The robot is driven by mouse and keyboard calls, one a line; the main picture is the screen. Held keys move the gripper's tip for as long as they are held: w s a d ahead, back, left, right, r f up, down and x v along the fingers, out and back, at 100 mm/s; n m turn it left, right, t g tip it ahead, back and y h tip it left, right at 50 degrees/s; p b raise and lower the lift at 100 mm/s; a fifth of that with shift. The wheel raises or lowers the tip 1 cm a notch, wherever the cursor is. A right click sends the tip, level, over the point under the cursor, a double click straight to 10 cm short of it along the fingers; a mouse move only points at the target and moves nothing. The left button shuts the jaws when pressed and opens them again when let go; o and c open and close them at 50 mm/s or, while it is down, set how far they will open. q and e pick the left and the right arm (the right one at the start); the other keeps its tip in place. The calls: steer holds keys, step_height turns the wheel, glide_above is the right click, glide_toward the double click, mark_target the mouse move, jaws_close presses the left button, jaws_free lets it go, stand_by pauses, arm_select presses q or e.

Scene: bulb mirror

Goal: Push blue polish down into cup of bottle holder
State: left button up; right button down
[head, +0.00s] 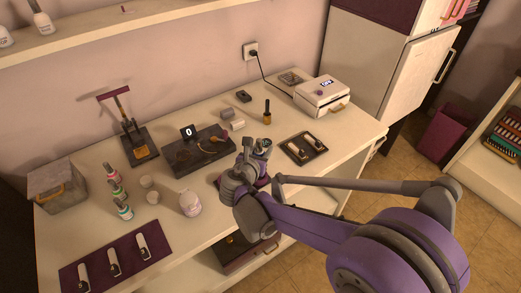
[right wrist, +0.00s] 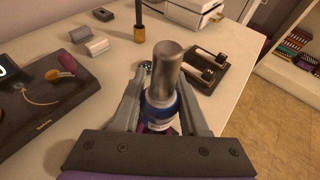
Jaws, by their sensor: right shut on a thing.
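My right gripper (right wrist: 163,105) is shut on the blue polish (right wrist: 158,112), a blue bottle with a white label and a tall silver cap. The bottle stands between the two grey fingers, cap up and a little tilted in the right wrist view. In the head view my right gripper (head: 252,160) is over the front part of the table and hides most of the bottle. A purple patch (head: 262,183) shows below it; it may be part of the bottle holder. The holder's cup is hidden, so I cannot tell how deep the bottle sits. My left gripper is not in view.
A dark station (head: 200,150) lies to the left, with a white jar (head: 190,204) nearer. A gold-based brush (head: 267,117) and white box (head: 322,94) stand behind.

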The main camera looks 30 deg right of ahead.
steer(key=shift+f, duration=0.1)
steer(key=shift+f+b, duration=2.3)
steer(key=shift+f, duration=0.5)
steer(key=shift+f+b, duration=0.95)
steer(key=shift+f, duration=0.3)
steer(key=shift+r, duration=0.25)
steer(key=shift+r+p, duration=0.65)
steer(key=shift+r, duration=0.1)
steer(key=shift+f+b, duration=0.7)
steer(key=shift+f, duration=0.25)
stand_by(0.6)
steer(key=shift+c, duration=1.8)
jaws_free()
